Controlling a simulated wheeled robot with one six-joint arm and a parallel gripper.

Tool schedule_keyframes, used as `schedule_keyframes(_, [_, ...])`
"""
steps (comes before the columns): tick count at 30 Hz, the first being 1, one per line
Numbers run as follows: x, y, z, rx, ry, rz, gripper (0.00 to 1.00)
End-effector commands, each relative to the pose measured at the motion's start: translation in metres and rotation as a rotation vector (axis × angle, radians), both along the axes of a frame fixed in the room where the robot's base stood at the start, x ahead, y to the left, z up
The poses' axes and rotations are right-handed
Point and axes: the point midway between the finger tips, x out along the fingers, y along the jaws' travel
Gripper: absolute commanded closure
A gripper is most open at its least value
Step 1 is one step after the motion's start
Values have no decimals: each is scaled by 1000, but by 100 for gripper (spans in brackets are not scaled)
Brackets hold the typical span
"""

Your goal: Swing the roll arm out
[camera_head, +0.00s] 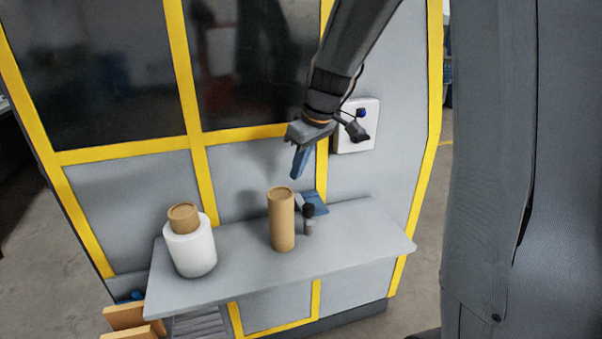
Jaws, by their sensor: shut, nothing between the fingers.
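My gripper (299,165) is shut and empty. It points down above the grey shelf (345,246) of the machine, apart from everything on it. I cannot pick out a roll arm with certainty in this view. A white roll (192,249) with a brown core (183,217) showing at its top stands upright at the shelf's left. A brown cardboard tube (282,222) stands upright near the middle, below my gripper. A small dark-capped grey object (308,221) stands right of the tube. A blue item (313,204) lies behind it, partly hidden.
The machine (250,185) has yellow frame bars and dark windows (95,75). A white box (356,136) with a blue knob is on its wall, partly behind my arm. Wooden pieces (128,318) are at lower left. The shelf's right end is clear.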

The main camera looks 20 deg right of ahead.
Motion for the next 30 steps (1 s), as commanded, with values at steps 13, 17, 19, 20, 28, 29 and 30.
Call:
schedule_keyframes(13, [21,16,-78,-1,4,1,100])
schedule_keyframes(17, [4,3,-74,0,1,-4,100])
schedule_keyframes(19, [-3,-1,-75,0,2,-3,100])
schedule_keyframes(20, [-5,-2,-75,-1,2,-2,100])
schedule_keyframes(28, [-12,-7,-76,0,1,-1,100])
schedule_keyframes(29, [-12,-7,-76,0,1,-1,100])
schedule_keyframes(30, [-12,-7,-76,0,1,-1,100])
